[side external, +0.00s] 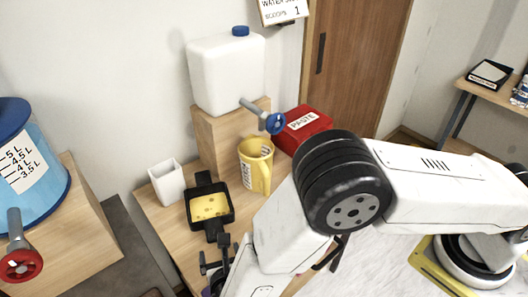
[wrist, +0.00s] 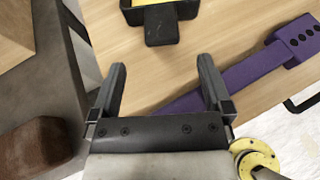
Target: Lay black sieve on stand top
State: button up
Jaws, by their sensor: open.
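The black sieve (side external: 209,224) has a square frame, a yellow dotted inside and short handles at opposite ends. It lies at the left of the wooden table in the side external view. In the wrist view, one sieve handle (wrist: 161,25) and part of its yellow inside show at the top edge. My gripper (side external: 218,258) is just in front of the sieve, open and empty. In the wrist view, its two fingers (wrist: 163,75) are spread apart, short of the handle. I cannot tell which surface is the stand top.
A white cup (side external: 165,183) and a yellow jug (side external: 255,168) flank the sieve. Behind are a white tank (side external: 228,75) on a wooden block (side external: 222,132) and a red paste box (side external: 301,126). A purple bar (wrist: 240,75) lies across the table near my right finger.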

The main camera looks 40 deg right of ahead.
dwell(0.4)
jog(key=shift+w+d+r+g, duration=0.2)
jog(key=shift+d+g, duration=0.1)
jog(key=shift+d, duration=0.15)
jog(key=s+d+r+m+g+h, duration=0.1)
jog(key=d+r+m+g, duration=0.35)
jog(key=d+m, duration=0.35)
jog(key=s+d+r+m+g+h, duration=0.1)
jog(key=d+r+m+g, duration=0.2)
jog(key=d+m+g, duration=0.5)
jog(key=s+d+r+m+t+y, duration=0.1)
jog(key=s+d+r+m+y, duration=0.2)
jog(key=d+m, duration=0.3)
jog(key=s+d+r+m+t+y, duration=0.2)
jog(key=s+d+r+m+y, duration=0.2)
jog(key=d+m, duration=0.3)
jog(key=shift+r+m, duration=0.6)
jog(key=shift+m, duration=0.6)
